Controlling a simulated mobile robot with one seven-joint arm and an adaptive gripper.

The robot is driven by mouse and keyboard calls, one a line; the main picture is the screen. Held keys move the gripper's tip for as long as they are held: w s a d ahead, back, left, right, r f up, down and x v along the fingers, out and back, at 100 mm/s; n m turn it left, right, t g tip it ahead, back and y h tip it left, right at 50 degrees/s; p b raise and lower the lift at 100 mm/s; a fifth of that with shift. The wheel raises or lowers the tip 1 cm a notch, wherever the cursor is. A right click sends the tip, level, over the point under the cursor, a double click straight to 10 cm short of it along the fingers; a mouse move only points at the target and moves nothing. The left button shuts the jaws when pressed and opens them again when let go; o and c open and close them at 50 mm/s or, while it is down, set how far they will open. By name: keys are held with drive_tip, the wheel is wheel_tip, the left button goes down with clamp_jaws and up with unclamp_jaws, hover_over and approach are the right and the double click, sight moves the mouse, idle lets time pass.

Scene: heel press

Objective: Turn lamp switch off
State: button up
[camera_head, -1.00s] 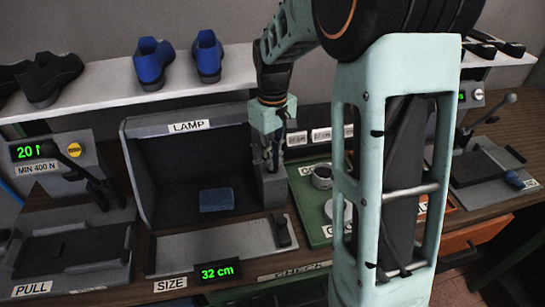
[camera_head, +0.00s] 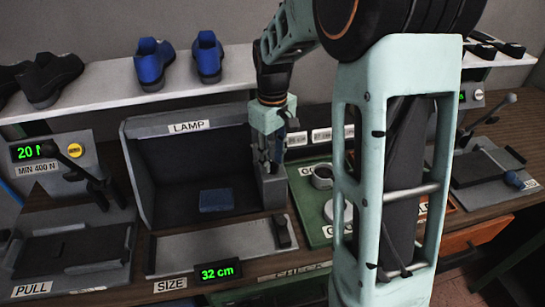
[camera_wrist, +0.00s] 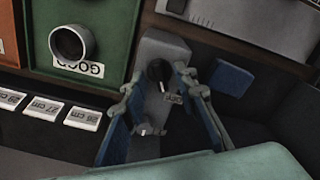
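The lamp booth (camera_head: 160,168) is a dark grey box labelled LAMP, with an unlit interior. At its right side stands a grey switch post (camera_head: 272,188), which also shows in the wrist view (camera_wrist: 157,48). On the post's face in the wrist view are a dark round knob or lever (camera_wrist: 158,70) and a small label; I cannot tell which way it is set. My gripper (camera_wrist: 155,88) is open, its blue-padded fingers apart on either side of the post's face.
A blue block (camera_head: 216,200) lies inside the booth. A size plate (camera_head: 215,246) with a slider is in front. A green tray (camera_head: 316,205) with a round cup is to the right. A pull tester (camera_head: 70,240) stands left. Blue shoes (camera_head: 152,62) are on the shelf above.

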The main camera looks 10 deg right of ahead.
sight(273, 162)
wheel_tip(273, 162, up, 12)
idle(0.6)
